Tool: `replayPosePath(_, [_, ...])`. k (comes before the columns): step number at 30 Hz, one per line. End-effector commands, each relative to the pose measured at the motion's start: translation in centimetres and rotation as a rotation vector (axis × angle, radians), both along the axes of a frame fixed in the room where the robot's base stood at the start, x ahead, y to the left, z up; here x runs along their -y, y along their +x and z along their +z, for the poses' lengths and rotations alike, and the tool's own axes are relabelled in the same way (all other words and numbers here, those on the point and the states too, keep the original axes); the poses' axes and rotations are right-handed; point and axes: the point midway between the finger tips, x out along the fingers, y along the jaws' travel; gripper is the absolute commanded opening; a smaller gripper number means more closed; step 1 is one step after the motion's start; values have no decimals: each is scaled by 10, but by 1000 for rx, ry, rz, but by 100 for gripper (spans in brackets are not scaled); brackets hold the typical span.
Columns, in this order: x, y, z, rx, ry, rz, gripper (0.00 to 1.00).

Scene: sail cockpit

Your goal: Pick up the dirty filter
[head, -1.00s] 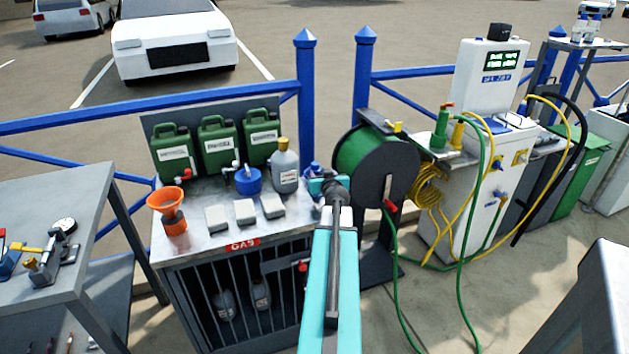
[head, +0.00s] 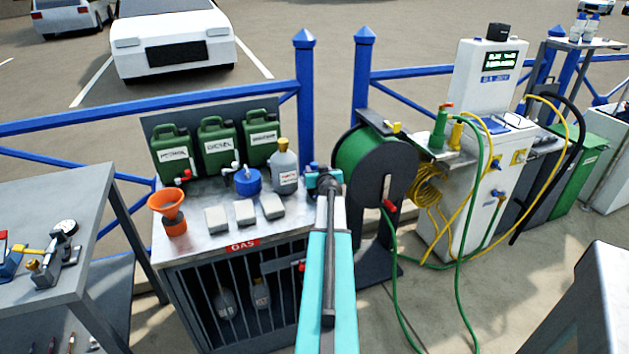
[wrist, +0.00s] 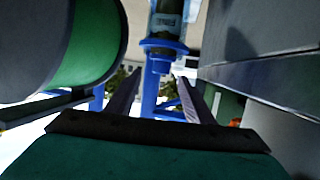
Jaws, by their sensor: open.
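My gripper (head: 324,180) is at the right end of the metal bench, just left of the hose reel. In the wrist view its two dark fingers (wrist: 159,80) are apart, with nothing held between them. A dark cylinder with a pale label and a blue collar (wrist: 162,45) shows ahead of the fingers, roughly in line with the gap. It may be the dirty filter; its label is too blurred to read. In the head view only a little blue shows beside my gripper, and the cylinder is mostly hidden behind it.
The bench (head: 200,250) carries green canisters (head: 218,145), an orange funnel (head: 172,212), a blue can (head: 248,182), a grey bottle (head: 285,168) and grey blocks (head: 245,212). The green hose reel (head: 380,175) stands close right. A blue fence (head: 90,125) runs behind.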

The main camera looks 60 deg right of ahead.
Motion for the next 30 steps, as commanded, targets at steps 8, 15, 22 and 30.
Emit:
replayPosePath(8, [0, 0, 0, 0, 0, 0, 48])
replayPosePath(15, [5, 6, -2, -1, 0, 1, 48])
replayPosePath(22, [18, 18, -7, 0, 0, 1, 48])
replayPosePath(30, [32, 32, -14, 0, 0, 1, 48])
